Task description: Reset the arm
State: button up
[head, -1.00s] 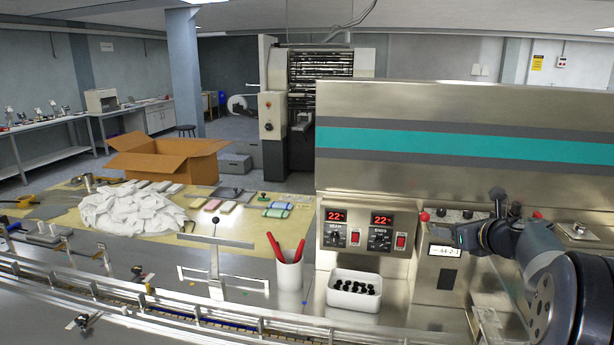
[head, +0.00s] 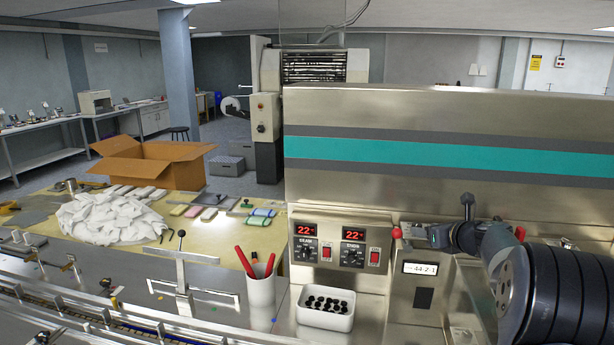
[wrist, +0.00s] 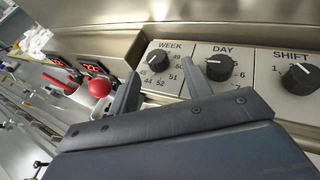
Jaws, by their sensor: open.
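My gripper (head: 436,236) is in front of the date-code panel at the right of the wrapper in the head view. In the wrist view its two fingers (wrist: 160,88) are apart with nothing between them. Beyond them are the WEEK dial (wrist: 158,58), the DAY dial (wrist: 217,68) and the SHIFT dial (wrist: 298,76). The fingers appear clear of the dials. In the head view my gripper and arm hide most of the dials. A small display (head: 419,268) below seems to read 44-2-1.
A red ball knob (wrist: 99,87) is close left of the fingers. Left of the panel are two red temperature displays (head: 354,233). A white bin of black pieces (head: 326,307) and a cup (head: 261,291) with red-handled tools stand below. A conveyor rail runs along the front.

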jog(key=shift+x, duration=0.9)
jog(key=shift+w+a+y+p, duration=0.2)
jog(key=shift+w+y+p, duration=0.1)
jog(key=shift+w+p, duration=0.15)
jog(key=shift+w+n, duration=0.15)
jog(key=shift+n, duration=0.25)
jog(key=n+y+p, duration=0.1)
jog(key=n+g+y+p, duration=0.1)
jog(key=y+p, duration=0.1)
jog(key=shift+d+n, duration=0.3)
jog(key=shift+g+p, duration=0.35)
jog(key=shift+g, duration=0.05)
jog(key=shift+f+n+y, duration=0.15)
jog(key=shift+n+y, duration=0.15)
